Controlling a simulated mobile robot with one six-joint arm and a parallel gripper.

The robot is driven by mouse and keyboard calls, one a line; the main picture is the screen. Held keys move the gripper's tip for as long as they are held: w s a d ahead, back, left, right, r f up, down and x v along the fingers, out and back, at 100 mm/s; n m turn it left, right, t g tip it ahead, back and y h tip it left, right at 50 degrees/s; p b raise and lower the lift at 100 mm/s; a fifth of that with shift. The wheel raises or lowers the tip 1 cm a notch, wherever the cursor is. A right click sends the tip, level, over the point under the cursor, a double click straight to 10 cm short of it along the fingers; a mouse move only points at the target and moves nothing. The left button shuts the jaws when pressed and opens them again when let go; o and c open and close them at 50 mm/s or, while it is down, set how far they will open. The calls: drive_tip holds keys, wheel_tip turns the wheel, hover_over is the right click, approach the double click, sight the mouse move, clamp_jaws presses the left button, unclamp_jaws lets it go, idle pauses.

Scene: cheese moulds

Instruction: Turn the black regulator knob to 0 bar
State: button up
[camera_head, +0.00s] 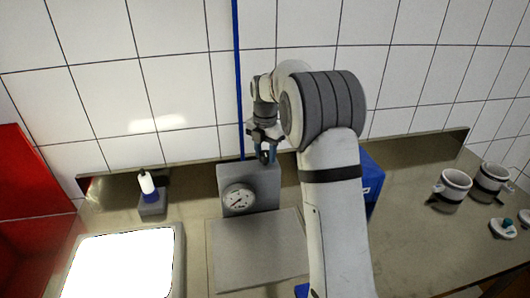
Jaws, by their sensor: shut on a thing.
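The grey regulator box (264,187) stands against the back wall, left of my arm. A round white pressure gauge (239,198) is on its front; its dark needle shows, but the scale is too small to read. My gripper (266,157) points down at the top of the box, behind the gauge. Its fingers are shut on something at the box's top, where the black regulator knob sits. The knob is mostly hidden by the fingers, so its turned position cannot be read.
A grey plate (255,248) lies in front of the box. A blue box (371,180) is partly behind my arm. Two moulds (452,188) (490,178) stand at right.

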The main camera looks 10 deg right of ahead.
sight(265, 153)
drive_tip(key=shift+n, duration=0.4)
drive_tip(key=o, duration=1)
drive_tip(key=shift+r+b, duration=0.45)
drive_tip(key=shift+r, duration=3.45)
